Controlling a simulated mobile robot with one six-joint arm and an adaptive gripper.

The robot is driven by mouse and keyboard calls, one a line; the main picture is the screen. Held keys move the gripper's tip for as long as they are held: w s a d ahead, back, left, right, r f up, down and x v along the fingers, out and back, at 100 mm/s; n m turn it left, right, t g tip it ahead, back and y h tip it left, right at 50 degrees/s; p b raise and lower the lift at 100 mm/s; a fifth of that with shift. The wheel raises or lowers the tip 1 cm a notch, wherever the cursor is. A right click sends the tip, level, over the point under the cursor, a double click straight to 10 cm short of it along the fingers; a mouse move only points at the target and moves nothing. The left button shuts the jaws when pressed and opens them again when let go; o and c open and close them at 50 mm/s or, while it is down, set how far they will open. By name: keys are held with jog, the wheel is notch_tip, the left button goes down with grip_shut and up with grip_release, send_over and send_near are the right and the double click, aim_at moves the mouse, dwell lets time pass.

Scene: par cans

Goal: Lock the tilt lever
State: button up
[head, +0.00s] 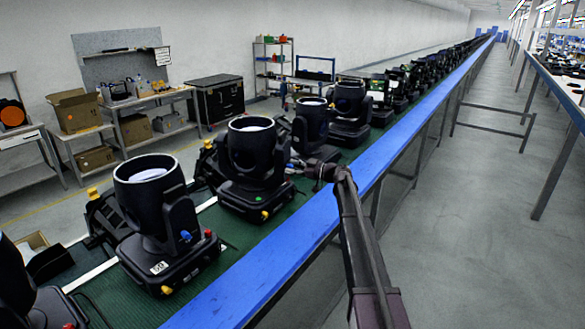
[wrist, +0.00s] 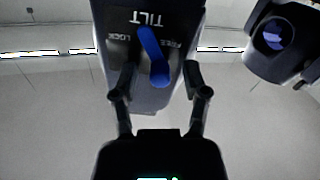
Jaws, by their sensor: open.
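The blue tilt lever (wrist: 153,55) sits on a black lamp yoke (wrist: 118,62) marked TILT, LOCK and FREE. In the wrist view LOCK is left of the lever and FREE is right. The lever slants, its upper end slightly left of its lower, rounded end. My gripper (wrist: 160,78) is open, with one finger on each side of the lever's lower part and a visible gap on both sides. In the head view my gripper (head: 303,165) is at the right side of a black moving-head lamp (head: 252,146). Contact with the yoke cannot be told.
Another black lamp (head: 152,198) stands nearer, and one (head: 312,120) stands just beyond. Several more run along the green belt (head: 245,238). A blue rail (head: 275,270) edges the line below my arm.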

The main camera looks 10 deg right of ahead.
grip_shut()
jog(key=shift+w+d+r+m, duration=0.1)
jog(key=shift+m, duration=0.3)
jog(key=m, duration=0.3)
jog(key=w+m, duration=0.1)
jog(key=m, duration=0.1)
jog(key=shift+w+d+r, duration=0.1)
jog(key=shift+d, duration=0.25)
jog(key=m, duration=0.2)
jog(key=w+m, duration=0.1)
jog(key=m, duration=0.3)
jog(key=shift+w+d+f, duration=0.2)
jog(key=shift+d, duration=0.15)
grip_release()
